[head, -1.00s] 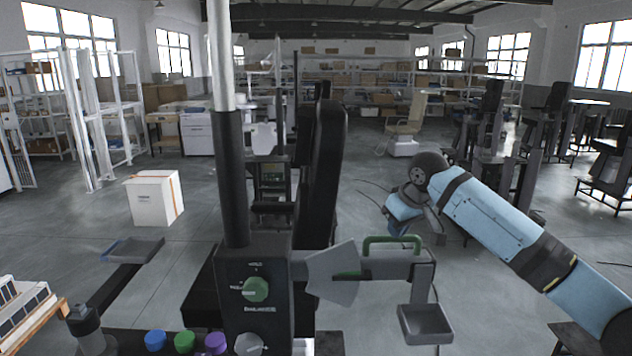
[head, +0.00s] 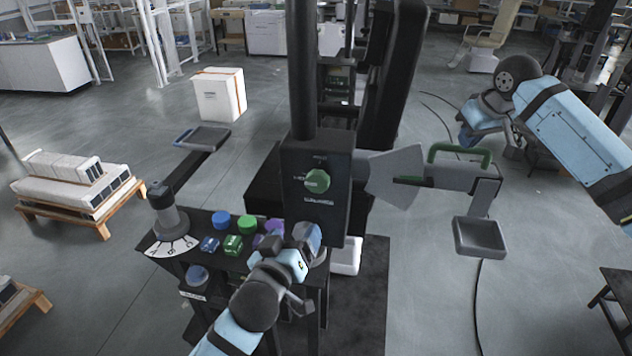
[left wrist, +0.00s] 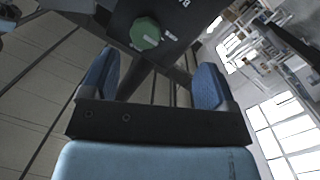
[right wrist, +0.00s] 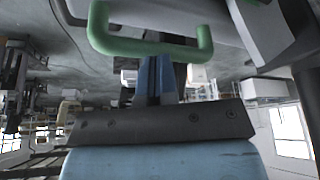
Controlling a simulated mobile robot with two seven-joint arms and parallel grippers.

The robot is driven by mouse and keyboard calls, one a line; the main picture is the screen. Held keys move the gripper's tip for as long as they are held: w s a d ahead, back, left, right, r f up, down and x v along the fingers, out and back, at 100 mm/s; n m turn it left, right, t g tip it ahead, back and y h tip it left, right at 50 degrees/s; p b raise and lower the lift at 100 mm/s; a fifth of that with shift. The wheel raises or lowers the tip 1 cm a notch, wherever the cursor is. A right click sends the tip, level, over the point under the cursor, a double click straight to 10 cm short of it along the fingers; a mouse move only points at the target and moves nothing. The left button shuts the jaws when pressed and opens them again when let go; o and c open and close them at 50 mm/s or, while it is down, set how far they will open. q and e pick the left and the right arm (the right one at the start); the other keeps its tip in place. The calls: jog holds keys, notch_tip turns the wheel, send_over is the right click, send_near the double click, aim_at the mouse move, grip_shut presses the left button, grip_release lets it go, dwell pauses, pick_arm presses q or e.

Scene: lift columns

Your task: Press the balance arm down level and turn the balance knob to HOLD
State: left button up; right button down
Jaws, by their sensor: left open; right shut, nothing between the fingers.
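The green balance knob (head: 317,181) is on the dark column's front plate, with lettering too small to read surely. The balance arm (head: 462,176) extends right from the column, with a green handle (head: 460,148) on top and a grey pan (head: 480,237) hanging at its end. My left gripper (head: 307,238) is below the knob, apart from it. In the left wrist view, the left gripper (left wrist: 157,78) is open and empty, with the knob (left wrist: 145,33) beyond its fingers. My right gripper (right wrist: 157,78) is shut and empty just by the green handle (right wrist: 150,46); contact is unclear.
A console (head: 190,243) with blue, green and purple buttons and a grey lever stands under and left of my left gripper. A second pan (head: 205,138) sits on the left. A white box (head: 218,95) and pallets (head: 75,205) stand on the floor.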

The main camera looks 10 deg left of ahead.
aim_at(316, 183)
pick_arm(q)
jog(key=shift+n+t, duration=0.4)
jog(key=shift+t, duration=0.1)
jog(key=w+r, duration=0.1)
jog(key=w, duration=0.3)
jog(key=w+d+r, duration=0.1)
jog(key=w, duration=0.3)
jog(key=w+r, duration=0.1)
jog(key=w, duration=0.4)
jog(key=shift+d+r, duration=0.25)
jog(key=shift+r, duration=0.1)
jog(key=shift+c, duration=0.4)
jog(key=c, duration=0.8)
